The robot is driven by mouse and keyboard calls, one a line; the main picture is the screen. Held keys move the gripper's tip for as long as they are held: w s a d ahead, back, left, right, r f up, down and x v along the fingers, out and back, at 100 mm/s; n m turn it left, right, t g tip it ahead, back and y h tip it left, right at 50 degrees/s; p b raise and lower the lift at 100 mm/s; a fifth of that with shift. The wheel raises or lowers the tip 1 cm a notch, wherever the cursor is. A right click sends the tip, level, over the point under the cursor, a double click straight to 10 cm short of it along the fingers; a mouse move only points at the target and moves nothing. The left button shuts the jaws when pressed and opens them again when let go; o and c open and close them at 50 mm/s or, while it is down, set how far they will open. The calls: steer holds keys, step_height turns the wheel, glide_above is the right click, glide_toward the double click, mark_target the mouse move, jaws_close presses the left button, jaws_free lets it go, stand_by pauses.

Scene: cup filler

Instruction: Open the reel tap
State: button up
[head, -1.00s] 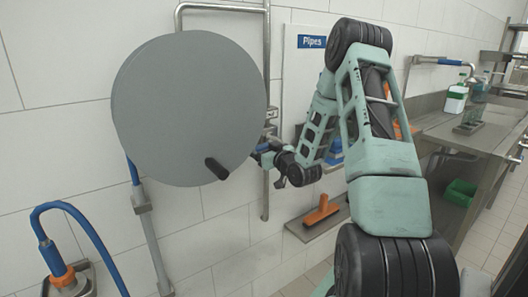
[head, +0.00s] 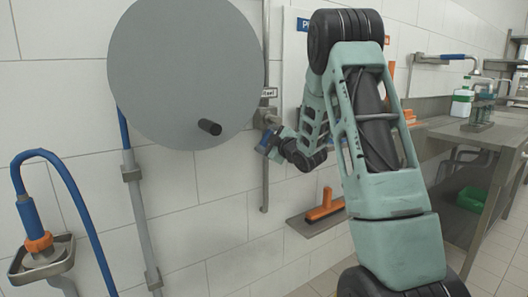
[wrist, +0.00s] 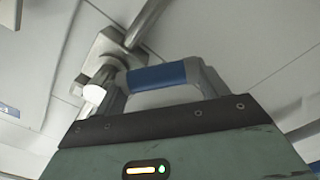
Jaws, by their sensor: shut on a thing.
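The reel tap's metal body (wrist: 103,52) sits on a wall pipe in the wrist view. It also shows small beside the reel in the head view (head: 265,117). The blue lever (wrist: 157,76) of the tap lies between the fingers of my gripper (wrist: 160,88), which is shut on it. In the head view my gripper (head: 272,143) is at the pipe just right of the reel, below a small label. A blue patch of the lever shows there; the fingers are too small to read. The grey reel disc (head: 185,70) with its black knob hangs left of the tap.
The vertical wall pipe (head: 265,185) runs down beside my gripper. An orange squeegee (head: 325,205) lies on a low shelf below. A blue hose (head: 70,185) and its holder are at the left. A steel counter (head: 450,125) is at the right.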

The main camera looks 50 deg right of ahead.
steer(key=shift+s+d+f+n+b, duration=0.15)
steer(key=shift+d+f+n+b, duration=0.35)
steer(key=shift+n+b, duration=0.7)
steer(key=shift+s+d+f+n+b, duration=0.15)
steer(key=shift+d+n+b, duration=0.7)
steer(key=shift+b, duration=0.6)
steer(key=shift+s+d+f+n+b, duration=0.15)
steer(key=shift+d+f+n+b, duration=0.3)
steer(key=shift+n+b, duration=0.8)
steer(key=shift+d+r, duration=0.1)
steer(key=shift+r, duration=0.05)
steer(key=o, duration=1.4)
steer(key=shift+r, duration=0.1)
steer(key=v, duration=1.7)
steer(key=shift+s, duration=0.2)
